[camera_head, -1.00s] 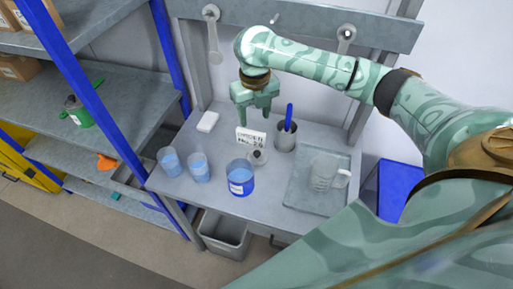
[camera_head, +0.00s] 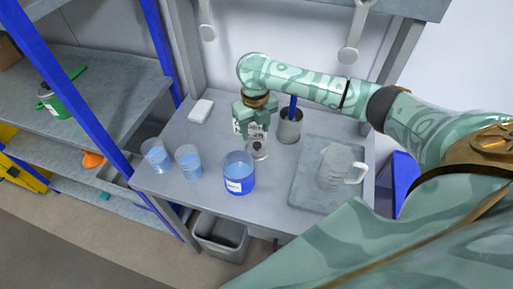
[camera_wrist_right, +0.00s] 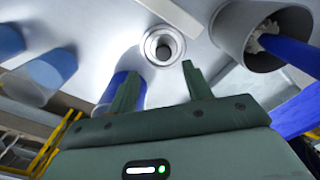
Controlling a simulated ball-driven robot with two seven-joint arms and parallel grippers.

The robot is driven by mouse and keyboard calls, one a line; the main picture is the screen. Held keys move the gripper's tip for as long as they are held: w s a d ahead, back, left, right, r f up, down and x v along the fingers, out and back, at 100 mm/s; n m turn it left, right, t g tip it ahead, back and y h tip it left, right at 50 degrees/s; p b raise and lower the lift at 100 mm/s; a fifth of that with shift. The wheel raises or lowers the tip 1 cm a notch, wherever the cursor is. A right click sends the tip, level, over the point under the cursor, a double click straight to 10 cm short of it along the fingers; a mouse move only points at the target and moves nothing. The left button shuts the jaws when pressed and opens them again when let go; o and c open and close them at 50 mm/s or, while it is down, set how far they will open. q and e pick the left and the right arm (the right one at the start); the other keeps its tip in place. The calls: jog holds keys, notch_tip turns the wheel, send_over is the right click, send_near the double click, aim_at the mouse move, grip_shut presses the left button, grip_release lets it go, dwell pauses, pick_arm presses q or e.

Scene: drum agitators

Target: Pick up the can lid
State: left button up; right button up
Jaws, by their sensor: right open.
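In the right wrist view the lid (camera_wrist_right: 151,46) shows just beyond the fingertips. My right gripper (camera_head: 256,135) points down over the lid, with its fingers apart and empty. The fingers (camera_wrist_right: 160,72) do not appear to touch the lid. In the head view they partly cover a white label card (camera_head: 237,127) behind it. My left gripper is in neither view.
A grey cup (camera_head: 290,132) with a blue-handled tool stands right of the gripper. A clear jug (camera_head: 334,170) sits on a grey tray (camera_head: 309,194). Two cups of blue liquid (camera_head: 156,157) (camera_head: 189,162) stand at left; a white block (camera_head: 201,111) lies behind them.

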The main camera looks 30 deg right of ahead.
aim_at(257, 144)
jog(key=f, duration=0.2)
jog(key=f+b, duration=0.1)
jog(key=f, duration=0.1)
jog(key=f+b, duration=0.1)
jog(key=f, duration=0.1)
jog(key=shift+d+f, duration=0.3)
jog(key=shift+f, duration=0.05)
jog(key=shift+r, duration=0.15)
jog(key=c, duration=1.1)
